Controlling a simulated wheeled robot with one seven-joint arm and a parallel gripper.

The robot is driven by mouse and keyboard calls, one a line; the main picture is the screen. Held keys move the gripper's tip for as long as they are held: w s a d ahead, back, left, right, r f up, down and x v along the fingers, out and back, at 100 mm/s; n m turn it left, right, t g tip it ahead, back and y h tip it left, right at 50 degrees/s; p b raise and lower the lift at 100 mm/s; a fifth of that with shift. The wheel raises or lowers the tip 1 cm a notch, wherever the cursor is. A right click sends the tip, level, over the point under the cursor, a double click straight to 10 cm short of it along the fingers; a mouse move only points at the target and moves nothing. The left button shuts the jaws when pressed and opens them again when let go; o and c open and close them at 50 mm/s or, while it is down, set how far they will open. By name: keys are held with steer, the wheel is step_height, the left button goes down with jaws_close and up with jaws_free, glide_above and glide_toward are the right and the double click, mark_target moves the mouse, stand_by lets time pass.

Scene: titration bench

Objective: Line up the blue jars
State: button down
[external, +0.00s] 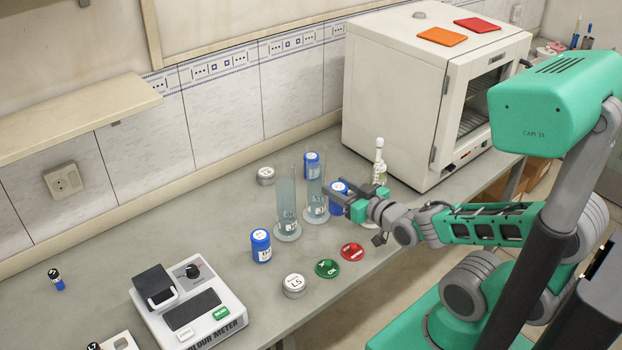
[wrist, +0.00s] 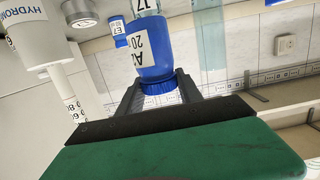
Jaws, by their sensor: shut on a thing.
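My gripper (external: 346,203) is at the right of the bench, shut on a blue jar (external: 339,188). A second blue jar (external: 312,164) stands at the back, behind the glass cylinders. A third blue jar (external: 261,246) stands in front of them, to the left. A blue jar labelled E7 (wrist: 118,28) shows in the wrist view.
Two tall glass cylinders (external: 287,205) (external: 316,195) stand close left of my gripper. Tins (external: 294,286) (external: 265,175), green and red discs (external: 327,268) (external: 352,252) and a colour meter (external: 190,305) are on the bench.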

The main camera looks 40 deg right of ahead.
steer(key=w+a+f+n+y+b, duration=0.1)
steer(key=a+f+n+y+b, duration=0.35)
steer(key=a, duration=0.65)
steer(key=w+a+r+m+b, duration=0.1)
steer(key=w+a+r, duration=0.35)
steer(key=r, duration=0.35)
steer(key=w+a+r+m, duration=0.1)
steer(key=w+a+r, duration=0.2)
steer(key=w+r, duration=0.4)
steer(key=w+m+h, duration=0.3)
steer(key=w+h, duration=0.2)
steer(key=w, duration=0.2)
steer(key=shift+a+f+m+g+h+b, duration=0.15)
steer(key=shift+a+f+m+h+b, duration=0.7)
steer(key=shift+f, duration=2.05)
steer(key=shift+a+f+m+g+h+b, duration=0.2)
steer(key=shift+a+f+m+h+b, duration=0.65)
steer(key=shift+f, duration=2.05)
steer(key=shift+a+f+m+g+h+b, duration=0.15)
steer(key=shift+a+f+h+b, duration=0.55)
steer(key=shift+a+f, duration=1.65)
steer(key=shift+d+f+h, duration=0.25)
steer(key=shift+d+f, duration=0.3)
steer(key=shift+f+b, duration=0.35)
steer(key=shift+f, duration=0.25)
